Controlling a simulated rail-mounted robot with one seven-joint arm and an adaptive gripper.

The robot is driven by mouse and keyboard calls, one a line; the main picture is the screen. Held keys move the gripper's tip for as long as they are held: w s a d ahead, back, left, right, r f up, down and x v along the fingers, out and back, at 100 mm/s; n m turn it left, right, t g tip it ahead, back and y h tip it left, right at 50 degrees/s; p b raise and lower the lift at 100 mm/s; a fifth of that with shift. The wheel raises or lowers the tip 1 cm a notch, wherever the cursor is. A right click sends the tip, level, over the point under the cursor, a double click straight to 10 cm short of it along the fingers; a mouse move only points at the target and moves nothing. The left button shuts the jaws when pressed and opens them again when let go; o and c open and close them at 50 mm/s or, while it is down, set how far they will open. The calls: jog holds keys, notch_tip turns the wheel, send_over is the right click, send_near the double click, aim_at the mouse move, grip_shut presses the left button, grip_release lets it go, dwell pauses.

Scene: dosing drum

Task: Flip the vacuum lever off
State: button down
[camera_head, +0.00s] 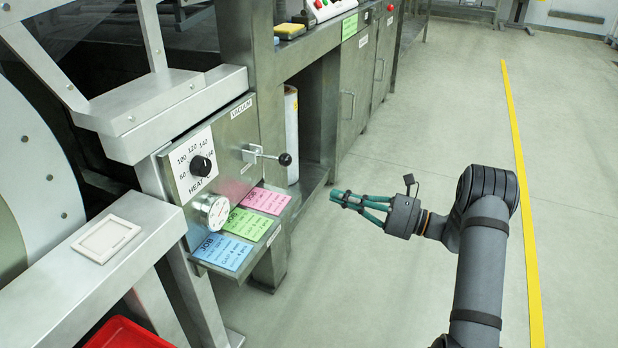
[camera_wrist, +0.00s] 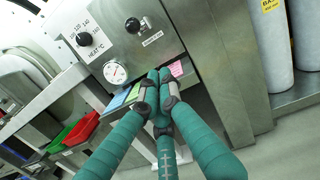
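The vacuum lever (camera_head: 268,155) sticks out from a steel panel below the VACUUM label (camera_head: 241,107). It has a metal arm and a round black knob, and it points to the right and outward in the head view. In the wrist view its black knob (camera_wrist: 132,25) shows at the top, beyond my fingers. My gripper (camera_head: 336,195) is to the right of and lower than the lever in the head view, apart from it. Its green fingers come together at the tips (camera_wrist: 160,80), with nothing seen between them.
The panel also carries a HEAT dial (camera_head: 201,166) and a round gauge (camera_head: 212,211). Blue, green and pink cards (camera_head: 223,251) lie on a ledge below. A white roll (camera_head: 291,130) stands in the recess behind the lever. The floor to the right is open.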

aim_at(271, 157)
jog(key=w+a+r+b, duration=0.3)
jog(key=a+r, duration=0.1)
jog(key=a, duration=0.6)
jog(key=shift+w+r+b, duration=0.15)
jog(key=shift+r+b, duration=0.2)
jog(key=shift+d+r, duration=0.1)
jog(key=shift+r, duration=0.05)
